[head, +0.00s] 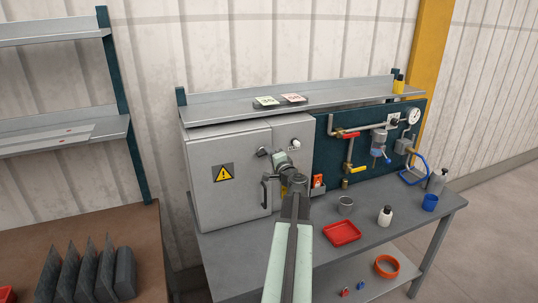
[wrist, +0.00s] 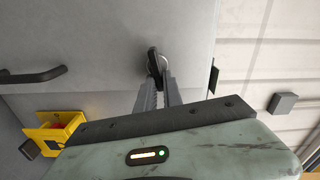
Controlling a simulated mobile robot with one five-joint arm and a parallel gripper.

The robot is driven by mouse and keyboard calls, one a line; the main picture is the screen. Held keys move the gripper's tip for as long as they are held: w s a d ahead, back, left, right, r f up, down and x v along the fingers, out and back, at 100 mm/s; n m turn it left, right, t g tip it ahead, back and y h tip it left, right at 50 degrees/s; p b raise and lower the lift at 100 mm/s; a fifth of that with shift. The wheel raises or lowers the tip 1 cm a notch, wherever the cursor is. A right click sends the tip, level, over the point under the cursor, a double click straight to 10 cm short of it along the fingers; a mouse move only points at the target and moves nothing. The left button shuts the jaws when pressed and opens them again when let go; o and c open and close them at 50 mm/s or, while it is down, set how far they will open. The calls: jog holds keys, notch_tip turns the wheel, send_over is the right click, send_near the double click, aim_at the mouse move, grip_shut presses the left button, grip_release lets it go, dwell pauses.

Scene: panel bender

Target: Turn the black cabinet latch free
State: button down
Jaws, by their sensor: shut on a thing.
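The grey cabinet (head: 230,185) stands on the bench with its door closed, as far as I can see. The black latch (head: 262,152) sits high near the door's right edge, above the black door handle (head: 265,190). In the wrist view the latch (wrist: 154,62) is a short black lever on a round metallic base, lying along the fingers' direction. My gripper (wrist: 160,82) is shut on the latch, with the fingertips at its near end. In the head view my gripper (head: 275,157) reaches the latch from the right, and my arm hides part of the cabinet front.
A pale knob (head: 295,143) is on the panel right of the door. A small holder with an orange item (head: 318,182) is beside the cabinet; a pipe board (head: 370,145) stands further right. A shelf (head: 235,110) overhangs the cabinet.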

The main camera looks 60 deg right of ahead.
jog(key=shift+f+m, duration=0.15)
jog(key=shift+m, duration=0.95)
jog(key=c, duration=1.5)
grip_release()
jog(key=shift+a, duration=0.1)
jog(key=v, duration=0.7)
jog(key=shift+s+a, duration=0.15)
jog(key=shift+s, duration=0.15)
